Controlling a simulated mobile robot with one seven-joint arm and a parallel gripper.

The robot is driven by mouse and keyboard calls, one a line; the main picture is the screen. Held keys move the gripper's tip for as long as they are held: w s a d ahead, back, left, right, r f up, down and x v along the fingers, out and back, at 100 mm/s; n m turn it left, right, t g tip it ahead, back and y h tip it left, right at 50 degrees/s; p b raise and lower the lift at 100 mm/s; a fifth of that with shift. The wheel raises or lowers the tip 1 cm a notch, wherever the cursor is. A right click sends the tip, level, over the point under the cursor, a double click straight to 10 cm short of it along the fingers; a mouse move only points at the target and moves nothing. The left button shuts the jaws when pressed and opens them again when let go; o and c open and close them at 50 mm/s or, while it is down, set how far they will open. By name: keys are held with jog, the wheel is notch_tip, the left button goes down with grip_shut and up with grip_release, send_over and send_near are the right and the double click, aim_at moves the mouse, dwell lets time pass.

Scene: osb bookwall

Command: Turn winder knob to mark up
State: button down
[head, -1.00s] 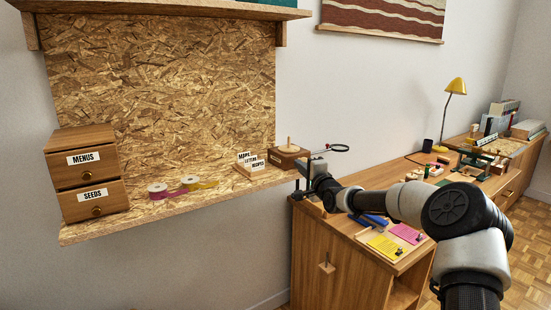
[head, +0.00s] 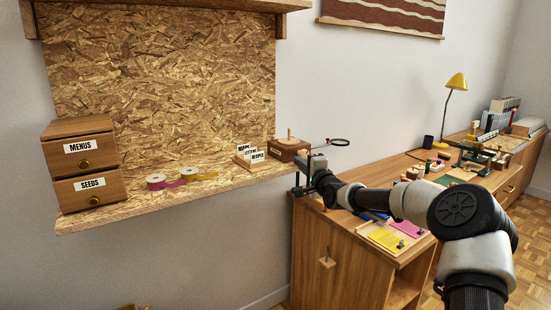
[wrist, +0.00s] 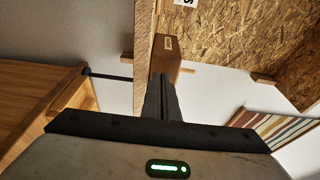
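A small dark wooden box (head: 288,150) with a pale label and an upright peg (head: 289,135) on top stands at the right end of the OSB shelf in the head view. I take it to be the winder; a knob on it and any mark are too small to make out. My gripper (head: 298,190) is just right of and below the box, by the shelf's end. In the wrist view, my gripper's fingers (wrist: 160,98) are together, with nothing visible between them. The wooden box (wrist: 166,56) lies just beyond their tips; contact cannot be told.
A card holder (head: 249,156), tape rolls (head: 156,181) and a drawer unit (head: 85,165) stand on the shelf (head: 130,210). The wooden desk (head: 325,240) is below my arm.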

jog(key=shift+w+d+f, duration=0.1)
jog(key=shift+d+f, duration=0.1)
jog(key=shift+b, duration=0.35)
jog(key=b+v, duration=0.1)
jog(key=v, duration=0.5)
jog(key=shift+d+f, duration=0.2)
jog(key=shift+d, duration=0.1)
dwell(0.3)
jog(key=shift+w, duration=0.1)
